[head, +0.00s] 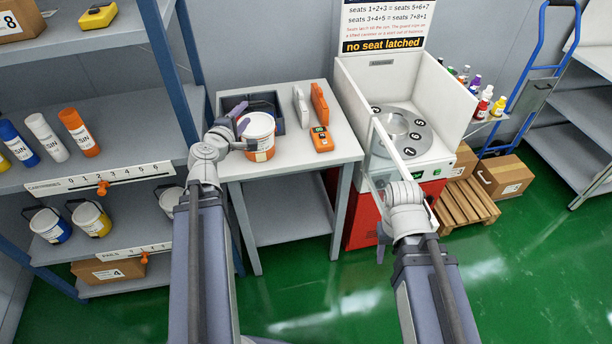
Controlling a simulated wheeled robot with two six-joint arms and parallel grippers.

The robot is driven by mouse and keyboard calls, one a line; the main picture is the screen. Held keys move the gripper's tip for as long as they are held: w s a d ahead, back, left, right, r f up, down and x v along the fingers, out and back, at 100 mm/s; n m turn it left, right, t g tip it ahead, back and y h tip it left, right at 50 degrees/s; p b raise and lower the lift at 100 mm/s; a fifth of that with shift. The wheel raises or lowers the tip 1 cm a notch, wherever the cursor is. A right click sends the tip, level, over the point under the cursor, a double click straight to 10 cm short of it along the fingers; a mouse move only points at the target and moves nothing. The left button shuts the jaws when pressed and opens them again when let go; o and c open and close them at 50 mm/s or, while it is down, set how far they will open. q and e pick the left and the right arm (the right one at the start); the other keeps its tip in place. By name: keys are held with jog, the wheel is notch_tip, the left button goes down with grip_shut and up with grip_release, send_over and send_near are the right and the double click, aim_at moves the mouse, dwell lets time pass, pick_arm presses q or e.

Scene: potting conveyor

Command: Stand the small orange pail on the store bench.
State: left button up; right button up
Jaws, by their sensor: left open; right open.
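The small orange pail (260,153), white with an orange band and a pale, open-looking top, is upright at the front left of a grey bench (335,150). My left gripper (243,127) is open at the pail's left side, its fingers close to the rim and wall. I cannot tell whether they touch it. The pail's left edge is partly hidden by the gripper. My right gripper (383,243) is open, in front of the red base of the white machine, away from the pail and partly hidden by its wrist.
A dark open bin (272,104) stands behind the pail. An orange handheld device (321,139) and two upright pieces, white (300,106) and orange (319,103), are to its right. The white machine (446,97) stands right of the bench. Shelves (110,160) with cartridges and pails are at left.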

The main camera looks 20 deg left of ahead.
pick_arm(q)
jog(key=s+d+f+m+g+h, duration=0.1)
jog(key=d+f+m+g+h, duration=0.25)
jog(key=d, duration=0.55)
jog(key=s+d+f+m+g+h, duration=0.1)
jog(key=d+f+m+g, duration=0.1)
jog(key=d+f+m, duration=0.5)
jog(key=s+d+f+m+g+h, duration=0.1)
jog(key=d+m+g+h, duration=0.15)
jog(key=d, duration=0.85)
jog(key=s+d+f+m+g+y, duration=0.3)
jog(key=s+d+m+g, duration=0.1)
jog(key=s, duration=0.3)
jog(key=s+d+f+m+g+y, duration=0.3)
jog(key=s+m, duration=0.3)
jog(key=s, duration=0.2)
jog(key=shift+s+d+f+m+g+y, duration=0.2)
jog(key=shift+d+m+g+y, duration=0.25)
jog(key=shift+g, duration=0.25)
